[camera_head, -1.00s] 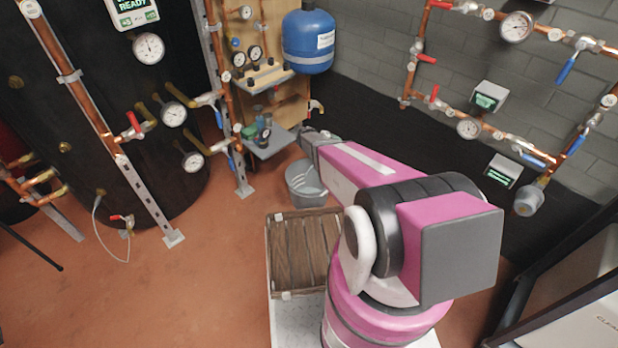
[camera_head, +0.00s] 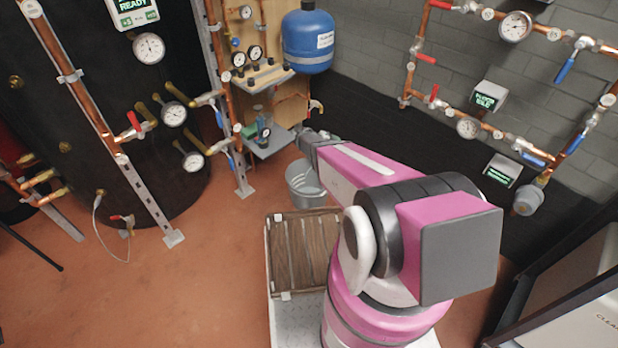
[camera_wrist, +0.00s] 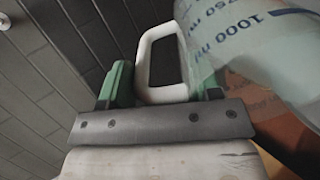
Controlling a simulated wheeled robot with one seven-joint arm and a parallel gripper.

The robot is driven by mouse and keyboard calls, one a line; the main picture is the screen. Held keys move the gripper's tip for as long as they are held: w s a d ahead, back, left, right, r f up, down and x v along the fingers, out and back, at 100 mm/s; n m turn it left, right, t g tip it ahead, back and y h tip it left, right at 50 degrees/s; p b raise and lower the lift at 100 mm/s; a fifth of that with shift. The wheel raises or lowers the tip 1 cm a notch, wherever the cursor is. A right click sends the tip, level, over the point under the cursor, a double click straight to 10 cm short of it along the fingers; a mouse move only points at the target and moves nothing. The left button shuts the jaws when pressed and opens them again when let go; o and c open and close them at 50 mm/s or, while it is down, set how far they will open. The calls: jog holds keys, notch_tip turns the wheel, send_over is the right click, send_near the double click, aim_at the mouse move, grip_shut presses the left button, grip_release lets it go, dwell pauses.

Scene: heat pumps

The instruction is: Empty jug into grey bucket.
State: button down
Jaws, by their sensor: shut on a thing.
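In the wrist view my gripper (camera_wrist: 162,84) has green fingers, shut on the white handle of the jug. The jug (camera_wrist: 262,30) is clear with blue millilitre marks, and its body lies at the upper right, tilted and cut off by the frame. I cannot tell whether liquid is in it. In the head view the grey bucket (camera_head: 303,190) stands on the floor beyond the wooden crate. My gripper (camera_head: 308,138) is at the far end of my arm, above and behind the bucket as pictured. The jug is mostly hidden there.
A small grey shelf (camera_head: 272,146) with bottles stands just left of my gripper. A slatted wooden crate (camera_head: 300,250) is in front of the bucket. Copper pipes with gauges (camera_head: 174,114) rise at left, and a blue tank (camera_head: 308,42) is behind. Open floor (camera_head: 130,290) lies at lower left.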

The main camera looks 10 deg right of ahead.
jog(key=shift+s+a+f+h+p, duration=0.1)
jog(key=shift+a+h+p, duration=0.05)
jog(key=shift+a+h, duration=0.35)
jog(key=shift+s+a+f+h+p, duration=0.1)
jog(key=shift+a+h+p, duration=0.05)
jog(key=shift+a+h, duration=0.3)
dwell(3.4)
